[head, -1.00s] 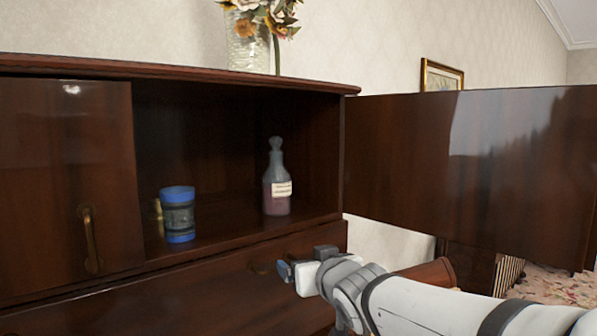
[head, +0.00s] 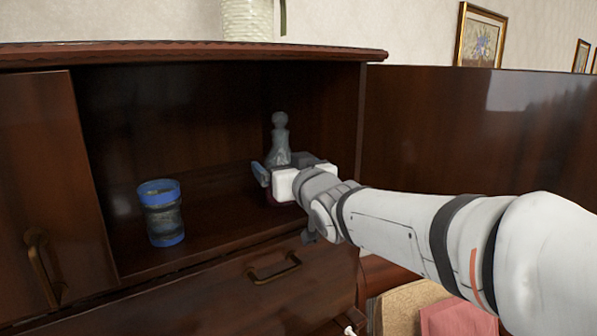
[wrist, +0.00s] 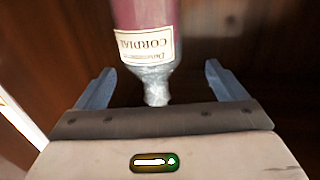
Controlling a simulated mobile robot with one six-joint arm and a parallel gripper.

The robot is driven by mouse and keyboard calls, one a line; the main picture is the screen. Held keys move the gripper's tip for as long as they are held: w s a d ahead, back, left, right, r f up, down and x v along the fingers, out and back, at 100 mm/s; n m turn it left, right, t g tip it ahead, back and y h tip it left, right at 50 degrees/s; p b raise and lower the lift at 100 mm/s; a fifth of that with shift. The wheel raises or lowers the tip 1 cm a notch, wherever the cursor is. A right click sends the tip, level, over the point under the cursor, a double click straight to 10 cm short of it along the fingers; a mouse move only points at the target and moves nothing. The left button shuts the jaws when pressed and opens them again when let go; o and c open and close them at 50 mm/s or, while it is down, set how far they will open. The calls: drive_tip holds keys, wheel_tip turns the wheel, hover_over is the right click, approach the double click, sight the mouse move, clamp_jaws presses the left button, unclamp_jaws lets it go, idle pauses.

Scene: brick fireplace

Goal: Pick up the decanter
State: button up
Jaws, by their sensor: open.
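The decanter (head: 279,146) stands upright in the open cabinet, right of the middle. Its grey-blue neck and rounded stopper show in the head view; my gripper (head: 281,165) hides most of its lower body. In the wrist view the decanter (wrist: 145,15) has a purple-red body, a white label reading "CORDIAL" and a grey glassy neck pointing toward my palm. My gripper (wrist: 159,72) is open, with one blue-grey finger on each side of the decanter. I see gaps between both fingers and the glass; nothing is gripped.
A blue-rimmed cup (head: 162,213) stands on the shelf (head: 200,240) to the left, with free room between. The open cabinet door (head: 470,130) stands to the right, behind my arm. A sliding-style left panel (head: 45,180) covers the left side. A white vase (head: 248,20) stands on top.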

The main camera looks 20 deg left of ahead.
drive_tip(key=shift+w+d+f+p+x, duration=0.1)
drive_tip(key=shift+p+x, duration=0.3)
drive_tip(key=shift+x, duration=0.45)
drive_tip(key=shift+w+d+f+p+x, duration=0.15)
drive_tip(key=shift+p+x, duration=0.25)
drive_tip(key=shift+x, duration=0.5)
drive_tip(key=shift+w+d+p+x, duration=0.1)
drive_tip(key=shift+p+x, duration=0.3)
drive_tip(key=shift+x, duration=0.45)
drive_tip(key=shift+c, duration=0.4)
drive_tip(key=c, duration=1.3)
drive_tip(key=shift+r, duration=0.1)
drive_tip(key=shift+c, duration=0.8)
drive_tip(key=shift+r, duration=0.1)
